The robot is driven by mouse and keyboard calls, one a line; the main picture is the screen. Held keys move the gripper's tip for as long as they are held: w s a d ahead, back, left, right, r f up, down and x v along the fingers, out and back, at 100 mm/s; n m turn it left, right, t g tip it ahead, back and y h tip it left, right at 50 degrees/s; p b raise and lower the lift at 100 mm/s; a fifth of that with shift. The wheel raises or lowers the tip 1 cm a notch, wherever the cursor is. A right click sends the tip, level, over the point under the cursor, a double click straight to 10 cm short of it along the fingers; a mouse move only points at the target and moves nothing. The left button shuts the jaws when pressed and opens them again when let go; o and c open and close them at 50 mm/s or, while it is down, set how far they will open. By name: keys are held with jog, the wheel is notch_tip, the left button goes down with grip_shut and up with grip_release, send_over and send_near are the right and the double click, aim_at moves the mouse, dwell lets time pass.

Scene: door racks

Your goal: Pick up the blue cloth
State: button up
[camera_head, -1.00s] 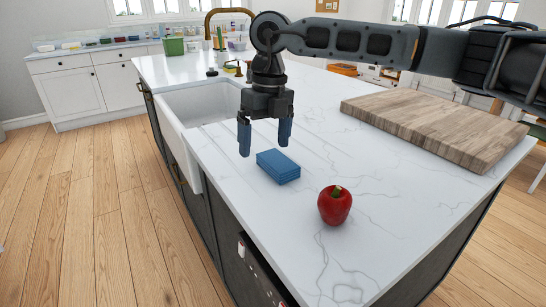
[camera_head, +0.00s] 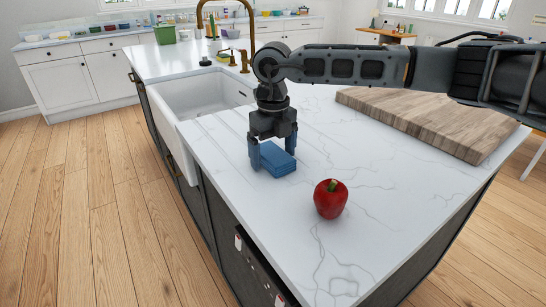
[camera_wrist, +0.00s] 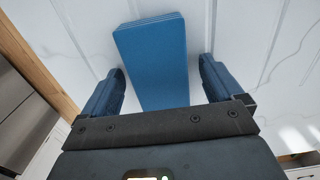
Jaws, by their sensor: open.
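The blue cloth (camera_head: 279,161) is a folded, flat rectangular stack lying on the white marble counter beside the sink. My gripper (camera_head: 272,160) points down over it, with its fingers low around the cloth's near-left part. In the wrist view the cloth (camera_wrist: 152,62) lies between the two open fingers, reaching out beyond their tips, with a visible space on each side. My gripper (camera_wrist: 160,82) is open and holds nothing. The wrist mount hides the cloth's near end in the wrist view.
A red bell pepper (camera_head: 330,198) stands on the counter to the right of and nearer than the cloth. A wooden cutting board (camera_head: 430,120) lies at the right. The white sink (camera_head: 203,95) with a brass faucet (camera_head: 247,45) is at the back left. The counter's front left is clear.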

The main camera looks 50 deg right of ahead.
aim_at(275, 152)
jog(key=c, duration=1.1)
jog(key=shift+o, duration=0.2)
jog(key=shift+r, duration=0.15)
jog(key=r, duration=0.2)
jog(key=r+b, duration=0.1)
jog(key=r, duration=0.1)
jog(key=shift+d, duration=0.25)
jog(key=s+d+r, duration=0.1)
jog(key=d+r, duration=0.1)
jog(key=d, duration=0.1)
jog(key=s+d+r, duration=0.1)
jog(key=d+r, duration=0.1)
jog(key=d, duration=0.2)
jog(key=s+d+r+b, duration=0.1)
jog(key=d+r, duration=0.1)
jog(key=d, duration=0.1)
jog(key=shift+s+d+r, duration=0.25)
jog(key=shift+d+r, duration=0.1)
jog(key=shift+c, duration=0.7)
